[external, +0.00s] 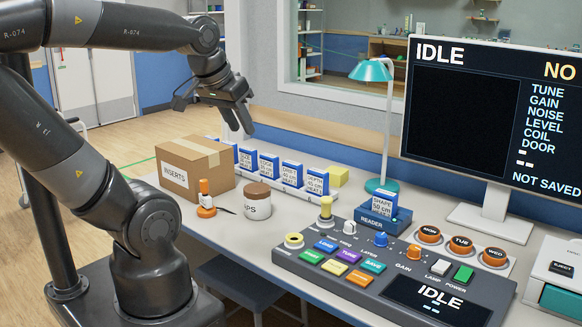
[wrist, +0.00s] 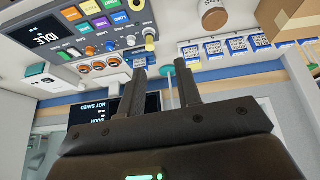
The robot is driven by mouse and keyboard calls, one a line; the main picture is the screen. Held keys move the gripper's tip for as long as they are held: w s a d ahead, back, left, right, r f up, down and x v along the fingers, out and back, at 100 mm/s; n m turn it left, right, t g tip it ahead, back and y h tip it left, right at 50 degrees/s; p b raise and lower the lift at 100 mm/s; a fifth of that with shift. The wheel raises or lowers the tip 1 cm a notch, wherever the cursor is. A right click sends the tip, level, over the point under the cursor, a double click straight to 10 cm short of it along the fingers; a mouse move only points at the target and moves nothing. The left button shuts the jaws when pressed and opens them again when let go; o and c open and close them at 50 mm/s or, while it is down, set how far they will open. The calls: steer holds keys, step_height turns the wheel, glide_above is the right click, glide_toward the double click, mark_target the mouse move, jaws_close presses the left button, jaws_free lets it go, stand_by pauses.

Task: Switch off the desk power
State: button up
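The grey desk console (external: 345,262) stands at the front of the desk, with a small screen reading IDLE. The green POWER switch (external: 464,274) sits on its right half, beside the white LAMP switch (external: 440,267). In the wrist view the console (wrist: 122,42) is upside down at the upper left, and the green switch (wrist: 64,56) shows small near its edge. My gripper (external: 238,122) is raised above the back of the desk, left of the lamp and well away from the console. In the wrist view its two fingers (wrist: 162,88) are apart with nothing between them.
A teal lamp (external: 371,72) and a monitor (external: 490,120) reading IDLE stand behind the console. Orange MON, TUE and WED caps (external: 461,245) lie near the switches. An INSERTS box (external: 193,168), a jar (external: 257,202) and a row of blue-and-white cards (external: 268,165) fill the left.

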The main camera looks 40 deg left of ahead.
steer(key=w+d+n, duration=0.1)
steer(key=w+d, duration=0.1)
steer(key=w, duration=0.1)
steer(key=w+d+r+n+g+h, duration=0.1)
steer(key=w+d+n, duration=0.1)
steer(key=w, duration=0.1)
steer(key=w+d+r+n, duration=0.1)
steer(key=w+d, duration=0.1)
steer(key=w, duration=0.2)
steer(key=shift+d+n+g, duration=0.2)
steer(key=shift+n+g, duration=0.1)
steer(key=shift+g, duration=0.1)
jaws_close()
steer(key=w+d+f+n+g, duration=0.1)
steer(key=w+d+f+n, duration=0.2)
steer(key=d, duration=0.5)
steer(key=w+d+f+n, duration=0.2)
steer(key=w+d+n, duration=0.1)
steer(key=w+d, duration=0.35)
steer(key=w+d+f+n+g, duration=0.1)
steer(key=w+d+f+n, duration=0.2)
steer(key=d, duration=0.5)
steer(key=d+f+n+y, duration=0.1)
steer(key=d+f+n, duration=0.3)
steer(key=d, duration=1.2)
step_height(320, 180, down, 4)
steer(key=shift+w+f, duration=0.15)
steer(key=shift+w, duration=0.05)
